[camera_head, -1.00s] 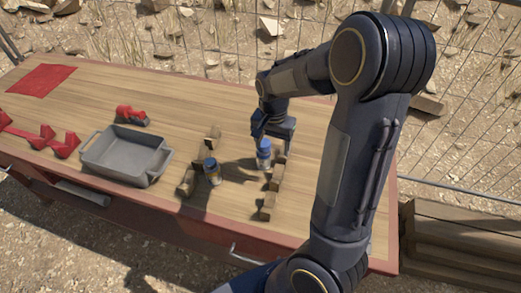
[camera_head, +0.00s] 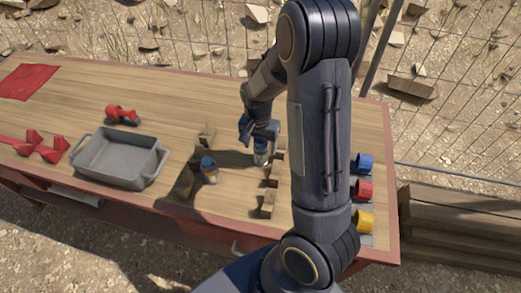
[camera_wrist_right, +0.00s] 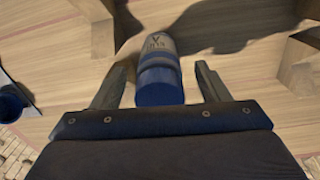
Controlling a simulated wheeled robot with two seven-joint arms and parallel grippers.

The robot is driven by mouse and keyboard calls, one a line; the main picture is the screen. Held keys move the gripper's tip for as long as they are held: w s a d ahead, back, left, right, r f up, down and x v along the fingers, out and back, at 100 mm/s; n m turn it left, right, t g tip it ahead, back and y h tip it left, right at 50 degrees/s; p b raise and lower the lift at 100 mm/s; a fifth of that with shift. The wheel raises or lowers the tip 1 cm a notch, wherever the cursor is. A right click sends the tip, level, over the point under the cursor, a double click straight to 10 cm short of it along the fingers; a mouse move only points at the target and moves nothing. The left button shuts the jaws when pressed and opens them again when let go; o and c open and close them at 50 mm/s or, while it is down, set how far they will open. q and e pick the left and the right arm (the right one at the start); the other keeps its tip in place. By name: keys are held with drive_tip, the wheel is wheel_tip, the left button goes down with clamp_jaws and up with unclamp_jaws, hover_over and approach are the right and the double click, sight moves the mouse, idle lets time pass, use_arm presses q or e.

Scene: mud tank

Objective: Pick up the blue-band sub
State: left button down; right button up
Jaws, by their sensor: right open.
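A small grey cylinder with blue on it, the blue-band sub (camera_wrist_right: 158,55), lies between the two fingers of my right gripper (camera_wrist_right: 162,78) in the right wrist view. The fingers are open, with a gap visible on each side. In the head view the right gripper (camera_head: 262,133) is directly over this sub (camera_head: 261,155) and hides its top. A second small cylinder with a blue top and a yellowish lower part (camera_head: 209,170) stands to the left on the table. My left gripper is not in view.
Wooden blocks (camera_head: 267,204) stand close around both cylinders. A grey tray (camera_head: 118,181) and a red object (camera_head: 121,114) are further left. Blue (camera_head: 361,165), red (camera_head: 361,188) and yellow (camera_head: 363,218) cups line the right side. The table's front middle is clear.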

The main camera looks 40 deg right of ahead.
drive_tip(key=shift+f, duration=0.6)
drive_tip(key=c, duration=1.5)
drive_tip(key=shift+o, duration=0.2)
drive_tip(key=shift+r, duration=0.55)
wheel_tip(320, 180, up, 2)
drive_tip(key=shift+r+b, duration=0.2)
drive_tip(key=shift+b, duration=0.2)
drive_tip(key=s+r, duration=0.9)
drive_tip(key=s, duration=0.4)
drive_tip(key=shift+s+a+r, duration=0.25)
drive_tip(key=shift+s+a, duration=0.1)
drive_tip(key=shift+s, duration=0.05)
